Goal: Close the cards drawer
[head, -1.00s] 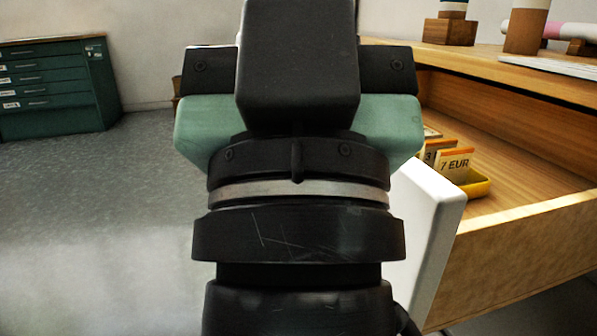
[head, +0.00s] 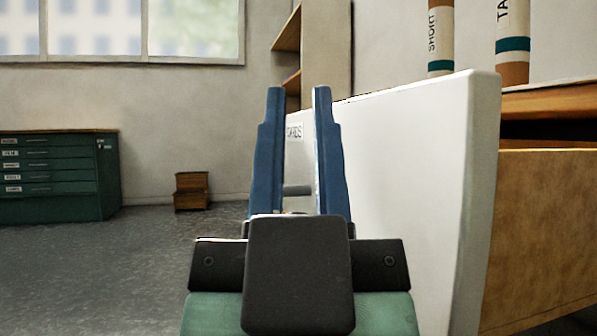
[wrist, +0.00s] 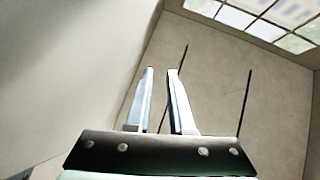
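The cards drawer stands pulled out at the right of the head view. Its white front (head: 420,170) faces left, and a label, partly covered and reading roughly "CARDS" (head: 294,131), shows between my fingers. A grey handle (head: 297,190) also shows between the fingers; I cannot tell how far beyond them it is. The wooden drawer side (head: 545,230) shows behind the front. My gripper (head: 298,92) has two blue fingers, apart and pointing up, with nothing visibly held. In the wrist view the fingers (wrist: 161,70) are also apart, beside a large pale surface, likely the drawer front (wrist: 60,70).
A green flat-file cabinet (head: 55,175) stands at the far left, with small brown boxes (head: 191,190) by the wall. Two labelled tubes (head: 512,40) stand above the drawer at the right. The grey floor (head: 90,270) at the left is clear.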

